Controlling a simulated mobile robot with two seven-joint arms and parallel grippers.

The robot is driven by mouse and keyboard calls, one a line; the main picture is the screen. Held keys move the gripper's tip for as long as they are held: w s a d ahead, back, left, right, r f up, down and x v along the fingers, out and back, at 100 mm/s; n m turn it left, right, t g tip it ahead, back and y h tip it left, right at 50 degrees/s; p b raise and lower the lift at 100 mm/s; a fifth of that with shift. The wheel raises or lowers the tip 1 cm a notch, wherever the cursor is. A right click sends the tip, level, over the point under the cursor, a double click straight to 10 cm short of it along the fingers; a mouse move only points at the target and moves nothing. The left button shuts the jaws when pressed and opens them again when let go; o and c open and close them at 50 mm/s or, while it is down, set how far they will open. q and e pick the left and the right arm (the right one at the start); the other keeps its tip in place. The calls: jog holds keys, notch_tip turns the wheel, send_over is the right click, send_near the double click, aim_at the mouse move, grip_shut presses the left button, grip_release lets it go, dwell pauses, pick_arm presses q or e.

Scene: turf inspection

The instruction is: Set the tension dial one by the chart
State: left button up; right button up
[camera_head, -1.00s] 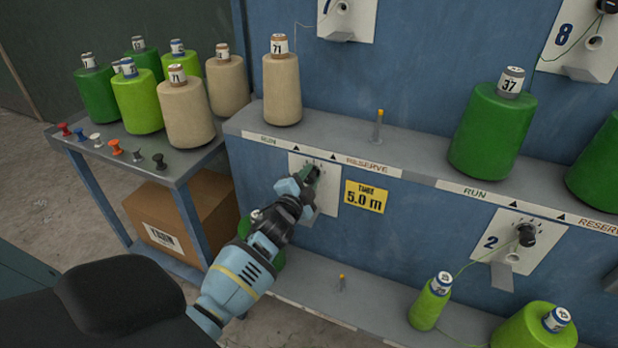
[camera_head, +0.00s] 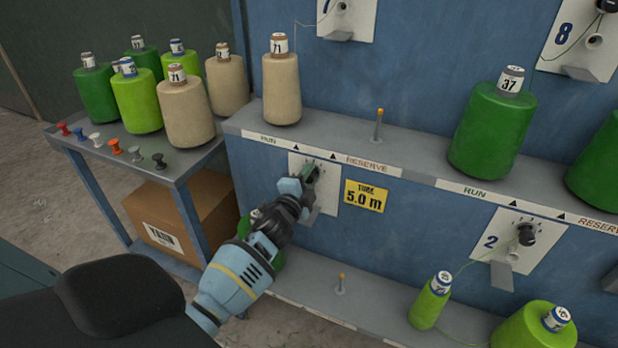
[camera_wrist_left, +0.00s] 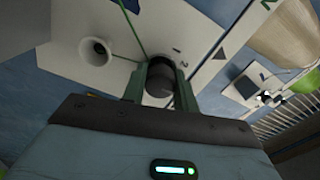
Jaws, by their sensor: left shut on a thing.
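Tension dial one is a dark round knob (camera_wrist_left: 159,80) on a white plate (camera_head: 327,202) on the blue frame, below the RUN/RESERVE shelf strip. My left gripper (camera_head: 312,172) reaches up to this plate from the lower left. In the left wrist view my left gripper (camera_wrist_left: 160,85) is shut on the dial, one finger at each side. Scale digits, 1 and 2 among them, show on the plate beside the knob. The knob's pointer is hidden. No chart can be made out. My right gripper is not in view.
A beige cone (camera_head: 282,90) stands on the shelf above. Dial two (camera_head: 526,234) is further right. A side table (camera_head: 185,165) at left holds several cones and coloured pegs.

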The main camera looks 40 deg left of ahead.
pick_arm(q)
jog(key=o, duration=1)
jog(key=shift+s, duration=0.1)
jog(key=shift+v, duration=3.85)
